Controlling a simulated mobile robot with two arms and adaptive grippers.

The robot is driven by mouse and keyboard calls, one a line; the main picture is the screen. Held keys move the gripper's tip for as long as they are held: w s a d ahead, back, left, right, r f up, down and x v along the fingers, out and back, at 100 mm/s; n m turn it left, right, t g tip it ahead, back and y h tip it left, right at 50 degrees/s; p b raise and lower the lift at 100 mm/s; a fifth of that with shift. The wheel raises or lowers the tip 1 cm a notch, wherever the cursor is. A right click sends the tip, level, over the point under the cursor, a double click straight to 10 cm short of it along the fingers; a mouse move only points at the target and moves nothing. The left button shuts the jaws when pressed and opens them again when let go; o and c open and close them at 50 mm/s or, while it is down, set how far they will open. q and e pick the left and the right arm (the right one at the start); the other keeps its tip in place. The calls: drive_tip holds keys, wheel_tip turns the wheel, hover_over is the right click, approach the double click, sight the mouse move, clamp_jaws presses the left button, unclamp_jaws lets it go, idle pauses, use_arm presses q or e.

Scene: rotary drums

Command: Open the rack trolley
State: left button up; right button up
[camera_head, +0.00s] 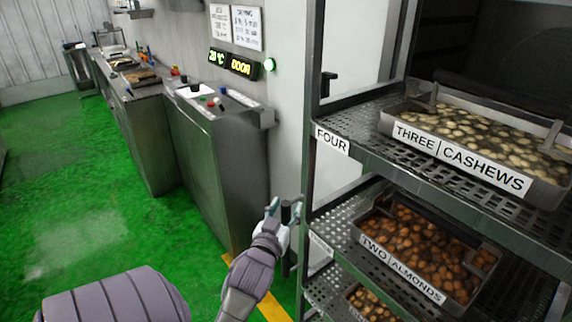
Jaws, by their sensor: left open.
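The rack trolley (308,180) is a dark metal frame with perforated shelves at the right. Its upper shelf carries a label reading FOUR (332,140) and a tray of cashews (480,130) labelled THREE CASHEWS. A lower shelf holds a tray of almonds (415,240) labelled TWO ALMONDS. Another tray (372,306) shows partly below. My left gripper (283,206) is open beside the trolley's left upright, with a dark upright bar right behind it. I cannot tell whether its fingers touch that bar. My right gripper is out of view.
A grey control cabinet (215,150) with buttons stands left of the trolley. A long counter (135,110) with trays runs back along the wall. A display (234,64) reads 20 °C and DOOR, beside a green light. The green floor (75,200) at the left is clear.

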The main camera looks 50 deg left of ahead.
use_arm(q)
wheel_tip(320, 180, up, 6)
drive_tip(key=shift+r, duration=0.1)
idle(0.7)
